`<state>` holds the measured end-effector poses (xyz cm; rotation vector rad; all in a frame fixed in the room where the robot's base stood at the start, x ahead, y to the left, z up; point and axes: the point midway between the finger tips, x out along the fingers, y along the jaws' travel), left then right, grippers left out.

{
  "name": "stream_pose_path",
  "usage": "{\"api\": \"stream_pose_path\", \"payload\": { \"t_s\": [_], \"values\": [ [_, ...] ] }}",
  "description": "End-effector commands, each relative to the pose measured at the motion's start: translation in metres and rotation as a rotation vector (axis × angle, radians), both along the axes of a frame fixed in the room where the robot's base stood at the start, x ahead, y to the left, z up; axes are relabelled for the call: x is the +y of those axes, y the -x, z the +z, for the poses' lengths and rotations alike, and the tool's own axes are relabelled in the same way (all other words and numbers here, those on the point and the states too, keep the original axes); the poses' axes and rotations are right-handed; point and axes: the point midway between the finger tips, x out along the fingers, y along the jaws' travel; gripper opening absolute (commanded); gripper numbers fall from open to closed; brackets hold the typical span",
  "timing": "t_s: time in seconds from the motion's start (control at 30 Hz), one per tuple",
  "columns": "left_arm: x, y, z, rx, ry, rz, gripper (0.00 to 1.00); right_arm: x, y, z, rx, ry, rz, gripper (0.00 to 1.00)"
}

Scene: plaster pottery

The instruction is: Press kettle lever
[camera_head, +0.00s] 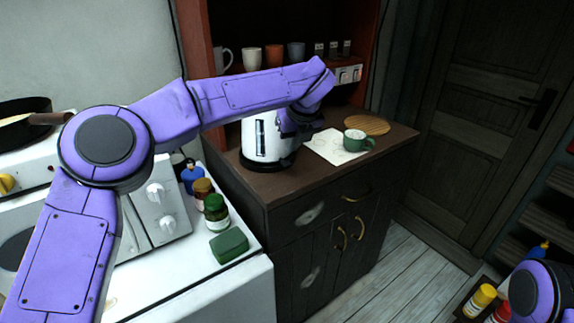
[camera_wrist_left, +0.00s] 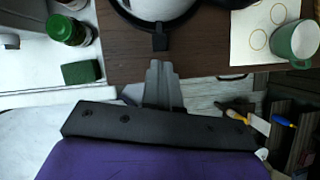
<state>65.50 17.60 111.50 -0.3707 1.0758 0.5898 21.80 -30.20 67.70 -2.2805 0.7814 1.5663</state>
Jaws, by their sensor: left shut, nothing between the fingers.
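The white kettle (camera_head: 275,146) with a black base and a dark level window stands upright on the brown counter (camera_head: 220,160). In the left wrist view the kettle (camera_wrist_left: 160,8) shows only in part at the top edge, with a small black lever (camera_wrist_left: 160,42) jutting toward my gripper. My left gripper (camera_wrist_left: 157,66) is shut and empty, its fingertips just short of the lever in that picture; I cannot tell whether they touch. In the head view my left gripper is a dark shape (camera_head: 300,122) beside the kettle's right side, its fingertips hidden. My right gripper is out of view.
A green cup (camera_head: 357,141) stands on a white paper (camera_head: 328,149) right of the kettle, near a round wooden board (camera_head: 366,125). Several mugs sit on the shelf behind. Jars and a green sponge (camera_head: 229,246) lie on the white surface to the left.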

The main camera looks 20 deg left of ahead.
Motion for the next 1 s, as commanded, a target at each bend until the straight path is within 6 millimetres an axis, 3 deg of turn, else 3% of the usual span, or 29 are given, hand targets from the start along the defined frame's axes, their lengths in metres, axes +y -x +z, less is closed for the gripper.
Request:
{"api": "stream_pose_path", "payload": {
  "t_s": [0.5,0.87,1.0],
  "values": [
    [0.016,-0.021,-0.057,0.002,0.001,0.001,0.00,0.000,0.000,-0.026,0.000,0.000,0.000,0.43],
    [0.018,-0.022,-0.059,0.001,0.000,0.000,0.00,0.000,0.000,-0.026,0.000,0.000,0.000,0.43],
    [0.018,-0.022,-0.068,0.001,0.000,0.000,0.00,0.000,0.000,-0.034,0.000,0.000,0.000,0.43]
  ]
}}
